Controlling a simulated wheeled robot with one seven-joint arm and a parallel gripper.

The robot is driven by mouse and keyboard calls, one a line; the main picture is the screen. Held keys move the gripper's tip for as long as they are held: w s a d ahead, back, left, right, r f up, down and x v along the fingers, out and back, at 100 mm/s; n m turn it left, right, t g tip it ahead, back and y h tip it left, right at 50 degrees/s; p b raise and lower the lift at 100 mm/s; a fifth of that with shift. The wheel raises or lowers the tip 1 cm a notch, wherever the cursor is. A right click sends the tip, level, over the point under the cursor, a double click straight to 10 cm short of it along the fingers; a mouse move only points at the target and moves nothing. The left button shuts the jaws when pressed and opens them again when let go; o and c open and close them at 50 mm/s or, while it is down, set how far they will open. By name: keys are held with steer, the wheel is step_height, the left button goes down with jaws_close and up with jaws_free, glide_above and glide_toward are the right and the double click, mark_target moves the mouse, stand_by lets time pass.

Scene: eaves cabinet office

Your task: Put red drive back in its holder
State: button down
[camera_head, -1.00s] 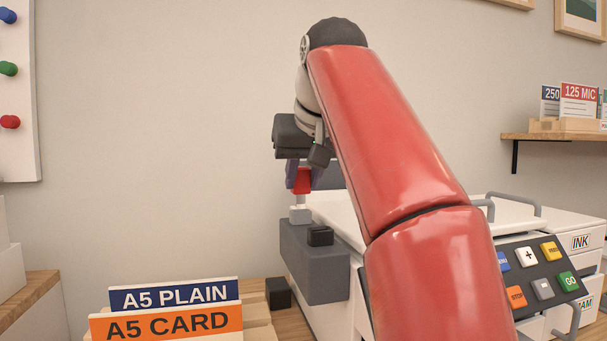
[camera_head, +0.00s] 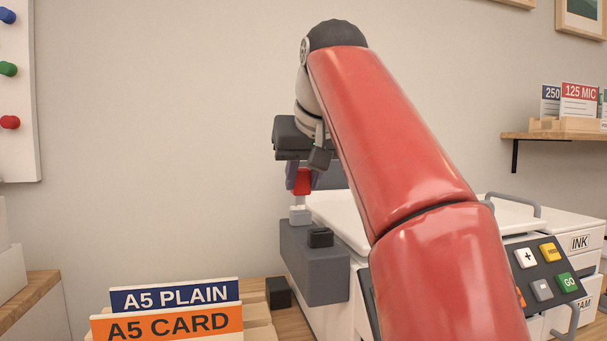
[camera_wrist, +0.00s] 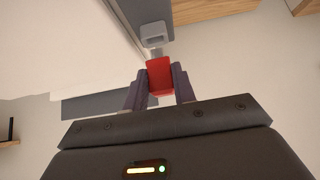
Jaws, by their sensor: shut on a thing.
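My gripper (camera_head: 302,182) is shut on the red drive (camera_head: 304,180). In the wrist view the red drive (camera_wrist: 160,78) sits between the two dark fingers (camera_wrist: 159,88), its pale metal end pointing away from my palm. Beyond that end is a small pale grey block (camera_wrist: 152,30), which looks like a socket. In the head view this pale block (camera_head: 300,216) stands on top of a grey box (camera_head: 315,275), directly below the drive. The drive's end is very close to the block; I cannot tell whether it is inside it.
A black block (camera_head: 320,238) sits on the grey box beside the pale block. The white machine (camera_head: 335,215) with a button panel (camera_head: 545,270) is to the right. Paper trays labelled A5 PLAIN (camera_head: 175,295) and A5 CARD stand at front left. Wall space left of my gripper is clear.

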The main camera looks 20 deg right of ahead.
steer(key=shift+f+b, duration=1.25)
steer(key=shift+f, duration=0.15)
steer(key=c, duration=1.1)
jaws_free()
steer(key=shift+r, duration=0.1)
steer(key=shift+o, duration=0.2)
steer(key=p+v, duration=0.3)
steer(key=v, duration=0.4)
steer(key=shift+s+r, duration=0.25)
